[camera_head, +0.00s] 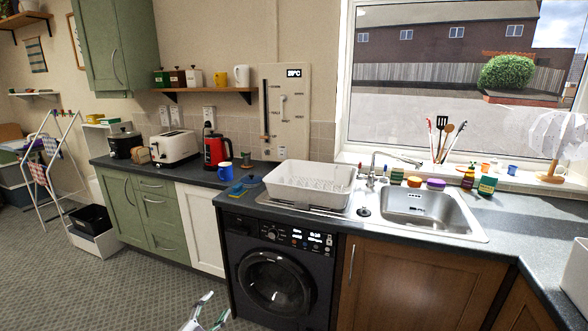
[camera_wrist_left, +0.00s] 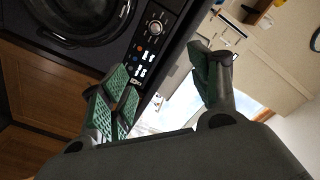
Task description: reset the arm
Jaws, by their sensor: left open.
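My left gripper (camera_head: 206,314) shows at the bottom edge of the head view, low in front of the washing machine (camera_head: 277,275). In the left wrist view the left gripper (camera_wrist_left: 165,92) has its green-padded fingers spread wide apart with nothing between them. The washing machine's control panel (camera_wrist_left: 150,45) shows beyond the fingers there. Most of the left arm is out of the head view. My right gripper is in neither view.
A steel sink (camera_head: 430,207) is at the right. A drying rack (camera_head: 50,165) stands far left. The floor (camera_head: 110,285) at left front is clear.

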